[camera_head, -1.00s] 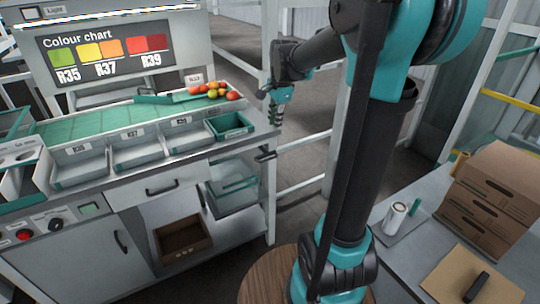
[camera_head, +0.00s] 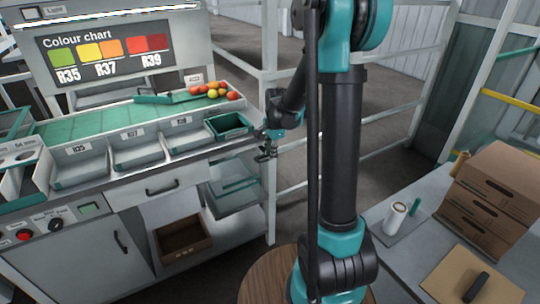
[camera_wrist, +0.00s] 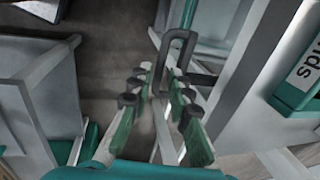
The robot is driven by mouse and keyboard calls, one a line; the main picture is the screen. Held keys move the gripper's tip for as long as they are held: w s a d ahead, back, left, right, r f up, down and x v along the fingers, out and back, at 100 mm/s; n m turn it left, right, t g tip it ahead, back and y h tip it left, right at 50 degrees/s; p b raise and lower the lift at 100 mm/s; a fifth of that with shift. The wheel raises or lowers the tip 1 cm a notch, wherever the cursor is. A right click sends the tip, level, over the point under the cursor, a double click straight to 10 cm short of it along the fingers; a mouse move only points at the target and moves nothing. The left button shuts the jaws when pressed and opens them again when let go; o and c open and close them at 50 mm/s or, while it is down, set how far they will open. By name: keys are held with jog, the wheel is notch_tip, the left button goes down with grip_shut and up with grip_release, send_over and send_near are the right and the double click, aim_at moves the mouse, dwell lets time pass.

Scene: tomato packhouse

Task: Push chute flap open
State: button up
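My gripper (camera_head: 266,153) is at the right end of the grading bench, beside its top edge, with its fingers pointing down. In the wrist view my gripper (camera_wrist: 160,82) is open, with a gap between its two green fingers. A dark U-shaped handle (camera_wrist: 178,38) shows ahead of the fingertips, close to them; I cannot tell whether they touch. Behind the handle is a pale, glassy panel (camera_wrist: 208,48) with a teal edge. Below the bench top, a clear box-like chute (camera_head: 235,190) has a teal part inside. I cannot tell for sure which part is the flap.
A green crate (camera_head: 229,121) sits at the bench's right end, beside my gripper. Tomatoes (camera_head: 215,89) lie on the green belt above. White rails (camera_head: 390,143) stand behind. Cardboard boxes (camera_head: 495,190) are on the right table (camera_head: 395,265).

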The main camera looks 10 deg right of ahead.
jog(key=shift+w+f, duration=0.15)
jog(key=shift+f, duration=0.6)
grip_shut()
